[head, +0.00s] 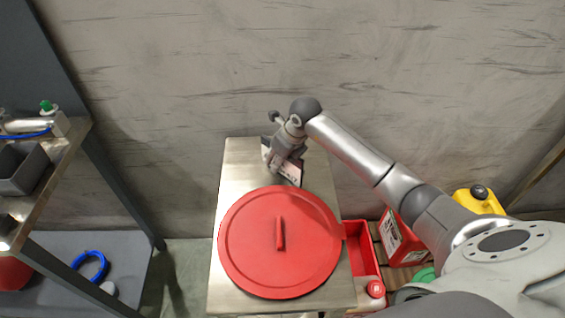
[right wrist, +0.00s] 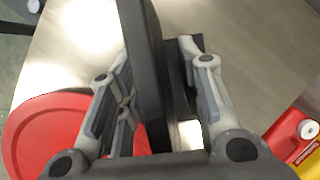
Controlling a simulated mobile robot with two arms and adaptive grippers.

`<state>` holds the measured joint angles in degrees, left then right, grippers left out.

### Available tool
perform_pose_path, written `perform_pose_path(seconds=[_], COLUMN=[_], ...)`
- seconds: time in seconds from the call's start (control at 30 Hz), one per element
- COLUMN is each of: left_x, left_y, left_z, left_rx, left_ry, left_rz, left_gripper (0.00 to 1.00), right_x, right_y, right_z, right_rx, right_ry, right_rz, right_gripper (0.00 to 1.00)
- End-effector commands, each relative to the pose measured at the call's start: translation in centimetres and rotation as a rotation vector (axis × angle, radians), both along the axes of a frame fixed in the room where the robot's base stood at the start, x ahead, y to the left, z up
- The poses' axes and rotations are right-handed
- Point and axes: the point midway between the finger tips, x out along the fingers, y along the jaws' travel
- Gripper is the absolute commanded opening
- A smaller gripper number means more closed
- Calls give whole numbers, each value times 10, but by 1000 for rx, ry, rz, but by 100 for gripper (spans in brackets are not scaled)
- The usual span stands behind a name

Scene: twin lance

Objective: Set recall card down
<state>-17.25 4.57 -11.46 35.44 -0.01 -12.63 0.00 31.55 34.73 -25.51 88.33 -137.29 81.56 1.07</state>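The recall card (head: 288,171) shows in the head view as a small pale, pinkish panel, tilted, at the back of the steel table (head: 236,165). My right gripper (head: 287,153) is over the back of that table, with the card between its fingers. In the right wrist view the card (right wrist: 148,70) is a dark slab seen nearly edge-on. The fingers of my right gripper (right wrist: 160,85) lie close on both sides of it. I cannot tell whether the card's lower edge touches the table. My left gripper is not in view.
A round red lid (head: 250,245) with a bar handle covers the table's front, just before the card. A red bin (head: 361,250), a red box (head: 400,238) and a yellow can (head: 479,200) stand at the right. A shelf rack (head: 75,140) is at the left.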

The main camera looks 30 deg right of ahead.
Motion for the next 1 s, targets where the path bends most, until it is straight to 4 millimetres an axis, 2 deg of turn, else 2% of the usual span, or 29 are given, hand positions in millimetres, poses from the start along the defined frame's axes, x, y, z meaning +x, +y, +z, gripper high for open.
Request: perform_pose_path(seconds=[0.03,0.23,0.57,0.77,0.87,0.97,1.0], left_x=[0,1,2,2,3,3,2], left_y=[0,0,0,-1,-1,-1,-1], left_z=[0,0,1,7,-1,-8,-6], left_rx=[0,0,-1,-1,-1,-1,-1], left_ry=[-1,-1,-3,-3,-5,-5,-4], left_rz=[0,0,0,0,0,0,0], left_gripper=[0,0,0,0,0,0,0], right_x=[0,0,0,0,2,2,-6], right_y=[0,0,0,1,-1,-1,0], right_z=[0,0,1,8,19,39,44], right_rx=[0,0,0,2,-3,-4,-2], right_ry=[0,0,-1,-1,-7,-10,-5], right_rz=[0,0,0,-1,1,1,2], right_gripper=[24,0,0,0,0,0,0])
